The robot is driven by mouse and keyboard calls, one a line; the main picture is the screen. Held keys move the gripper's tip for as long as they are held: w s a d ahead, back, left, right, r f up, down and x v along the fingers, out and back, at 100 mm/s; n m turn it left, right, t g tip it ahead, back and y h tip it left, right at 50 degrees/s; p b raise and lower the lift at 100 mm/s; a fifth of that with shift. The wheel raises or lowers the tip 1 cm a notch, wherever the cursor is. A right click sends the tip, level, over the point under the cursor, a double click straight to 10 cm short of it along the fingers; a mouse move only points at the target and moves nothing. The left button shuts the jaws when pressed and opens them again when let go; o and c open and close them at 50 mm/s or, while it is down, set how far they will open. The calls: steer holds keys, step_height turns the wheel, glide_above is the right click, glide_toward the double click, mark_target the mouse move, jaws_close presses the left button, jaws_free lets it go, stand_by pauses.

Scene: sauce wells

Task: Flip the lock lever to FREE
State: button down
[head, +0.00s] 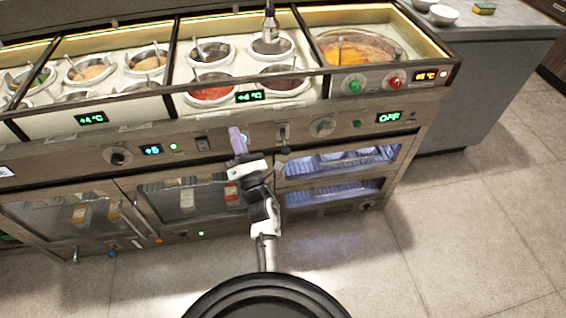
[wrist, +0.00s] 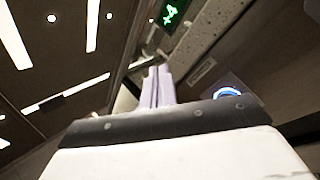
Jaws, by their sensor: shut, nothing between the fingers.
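My gripper (head: 238,140) is in front of the counter's front panel in the head view, its pale purple fingers shut and empty. In the wrist view the closed fingers (wrist: 158,85) point up past the wrist's dark edge. A small upright lever (head: 282,133) on a plate sits on the panel just right of my gripper; it may be the lock lever. Its label is too small to read, so I cannot tell its setting. A blue-lit ring button (wrist: 228,92) shows right of the fingers in the wrist view. I cannot tell whether the fingers touch the panel.
A round knob (head: 322,127) and a green "OFF" display (head: 389,118) are right of the lever. A dark switch (head: 203,144) is left of my gripper. Sauce wells (head: 211,88) with ladles stand above. Lit drawers (head: 340,160) are below. The floor at right is clear.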

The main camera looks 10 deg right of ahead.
mark_target(285, 145)
steer(key=s+d+f+n+g+h, duration=0.1)
steer(key=s+d+f+n+h, duration=0.1)
steer(key=d+f, duration=0.4)
steer(key=s+d+f+n+g+h+b, duration=0.1)
steer(key=s+d+f, duration=0.3)
steer(key=f, duration=0.9)
steer(key=d+n+h, duration=0.1)
steer(key=d, duration=0.2)
steer(key=shift+s+d+n+g+h, duration=0.2)
steer(key=shift+n+g+h, duration=0.1)
steer(key=shift+g, duration=0.1)
steer(key=w+r+p, duration=0.1)
steer(key=w, duration=0.1)
steer(key=w+r+p, duration=0.2)
steer(key=w, duration=0.1)
steer(key=w+r+p, duration=0.2)
steer(key=w, duration=0.1)
steer(key=shift+a+r, duration=0.15)
steer(key=shift+a, duration=0.05)
steer(key=shift+s+d+r+p, duration=0.1)
steer(key=shift+s+r+p, duration=0.15)
steer(key=shift+p, duration=0.15)
